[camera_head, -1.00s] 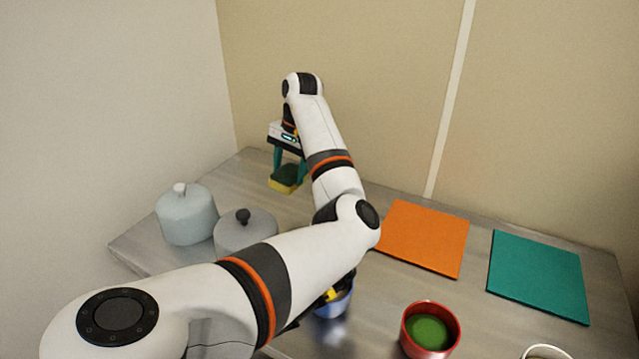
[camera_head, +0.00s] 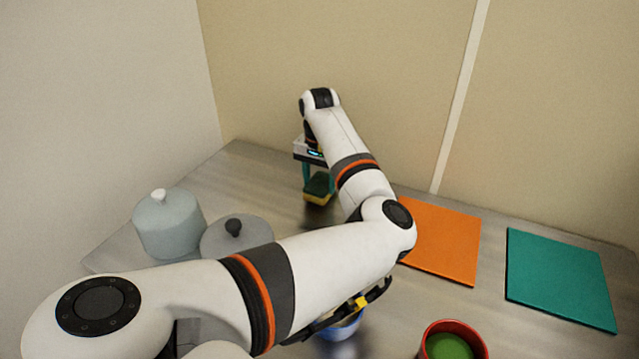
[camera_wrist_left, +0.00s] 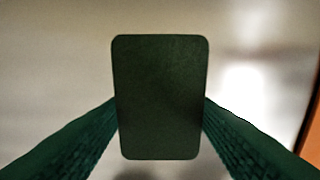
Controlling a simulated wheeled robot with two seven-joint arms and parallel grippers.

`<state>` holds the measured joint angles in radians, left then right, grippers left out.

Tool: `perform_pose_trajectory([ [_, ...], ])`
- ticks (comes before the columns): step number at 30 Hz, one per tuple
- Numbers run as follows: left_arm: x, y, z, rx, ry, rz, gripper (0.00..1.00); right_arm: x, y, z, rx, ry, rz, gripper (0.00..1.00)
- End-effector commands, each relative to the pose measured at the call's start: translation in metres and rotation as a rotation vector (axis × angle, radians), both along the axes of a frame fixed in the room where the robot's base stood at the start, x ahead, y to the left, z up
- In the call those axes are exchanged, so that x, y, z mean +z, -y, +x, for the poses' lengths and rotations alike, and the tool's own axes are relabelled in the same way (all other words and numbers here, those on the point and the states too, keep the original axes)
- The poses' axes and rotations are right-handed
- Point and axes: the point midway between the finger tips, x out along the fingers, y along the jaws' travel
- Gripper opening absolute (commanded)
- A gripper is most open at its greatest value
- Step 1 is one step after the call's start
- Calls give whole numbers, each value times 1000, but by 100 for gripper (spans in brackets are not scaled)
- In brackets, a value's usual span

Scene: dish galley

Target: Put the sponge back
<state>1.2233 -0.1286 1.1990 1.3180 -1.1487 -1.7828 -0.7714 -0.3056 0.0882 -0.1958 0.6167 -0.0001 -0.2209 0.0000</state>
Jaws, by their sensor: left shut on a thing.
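The sponge (camera_head: 318,188), dark green on top and yellow below, is at the far part of the steel counter. My left gripper (camera_head: 318,182) points down and is shut on it. In the left wrist view the sponge's dark green face (camera_wrist_left: 161,97) fills the middle, with a teal finger on each side touching its edges. A dark shadow lies under the sponge in the head view; I cannot tell how far it is above the counter. My right gripper is not in view.
Two lidded pots, one pale blue-grey (camera_head: 168,226) and one grey (camera_head: 236,240), stand at the left. An orange mat (camera_head: 440,240) and a teal mat (camera_head: 560,278) lie at the right. A red cup (camera_head: 453,341) and a blue bowl (camera_head: 340,331), partly hidden by my arm, stand in front.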

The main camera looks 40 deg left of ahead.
Motion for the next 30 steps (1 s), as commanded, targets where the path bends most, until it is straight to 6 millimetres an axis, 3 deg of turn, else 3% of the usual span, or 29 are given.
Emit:
perform_pose_trajectory([
  [3, -14, 1, 0, -1, -1, -1, 35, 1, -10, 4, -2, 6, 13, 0],
  [8, -14, 0, 0, -1, 0, 0, 35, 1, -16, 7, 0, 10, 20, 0],
  [9, -15, 0, 0, -1, 0, 0, 56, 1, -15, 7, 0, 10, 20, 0],
  [13, -14, 0, 0, -1, 0, 1, 75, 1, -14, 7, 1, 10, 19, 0],
  [23, -10, 0, 0, 0, 1, 1, 75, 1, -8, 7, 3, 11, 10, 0],
  [30, 28, -1, 1, 1, 2, 4, 75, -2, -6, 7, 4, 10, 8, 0],
])
